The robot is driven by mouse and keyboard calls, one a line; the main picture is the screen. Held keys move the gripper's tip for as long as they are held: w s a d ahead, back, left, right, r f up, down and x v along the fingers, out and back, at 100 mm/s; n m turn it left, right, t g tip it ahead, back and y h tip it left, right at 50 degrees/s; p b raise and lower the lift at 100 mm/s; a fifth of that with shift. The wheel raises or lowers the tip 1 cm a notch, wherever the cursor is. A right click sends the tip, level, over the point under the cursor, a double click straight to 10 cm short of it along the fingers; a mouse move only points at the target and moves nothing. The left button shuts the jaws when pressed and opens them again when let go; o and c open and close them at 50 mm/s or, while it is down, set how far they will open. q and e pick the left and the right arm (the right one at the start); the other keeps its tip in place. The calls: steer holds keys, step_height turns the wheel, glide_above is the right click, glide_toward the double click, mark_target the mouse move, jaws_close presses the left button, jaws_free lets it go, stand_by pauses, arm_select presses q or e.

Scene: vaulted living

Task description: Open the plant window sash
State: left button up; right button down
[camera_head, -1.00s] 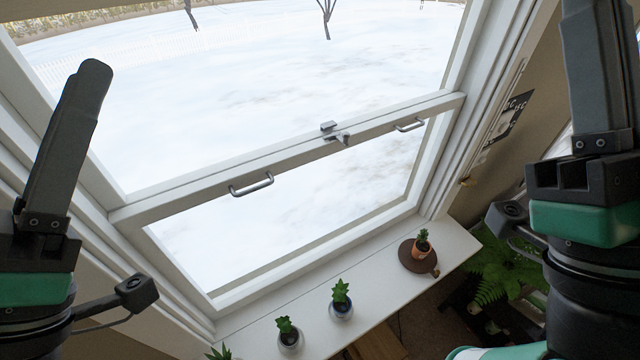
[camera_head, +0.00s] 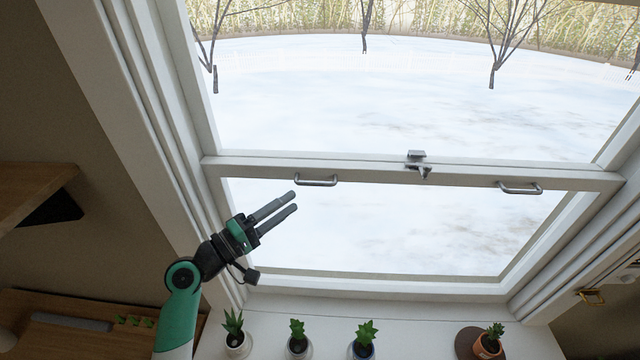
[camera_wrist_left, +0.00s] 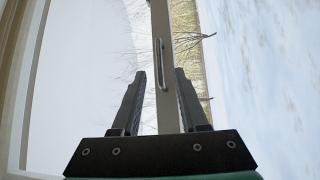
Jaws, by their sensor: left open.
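The window's lower sash (camera_head: 440,178) has a white top rail with a left metal handle (camera_head: 316,181) and a right metal handle (camera_head: 520,188). A metal latch (camera_head: 418,163) sits at the middle of the meeting rail. The lower sash appears down, its bottom rail near the sill. My left gripper (camera_head: 294,201) is open and empty, just below and left of the left handle. In the left wrist view, a handle (camera_wrist_left: 162,64) on the rail lies ahead, between and beyond the open fingers (camera_wrist_left: 160,82). My right gripper is not in view.
Several small potted plants stand on the white sill (camera_head: 420,340), among them one in a terracotta pot (camera_head: 488,345) on a round brown board. A wooden shelf (camera_head: 35,185) juts from the wall at left. Snowy ground and bare trees show outside.

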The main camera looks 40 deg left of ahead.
mark_target(318, 184)
arm_select(q)
steer(key=w, duration=0.3)
steer(key=w+d+r, duration=0.1)
steer(key=w, duration=0.5)
steer(key=shift+d+r+p, duration=0.15)
steer(key=shift+p, duration=0.15)
jaws_close()
stand_by(0.8)
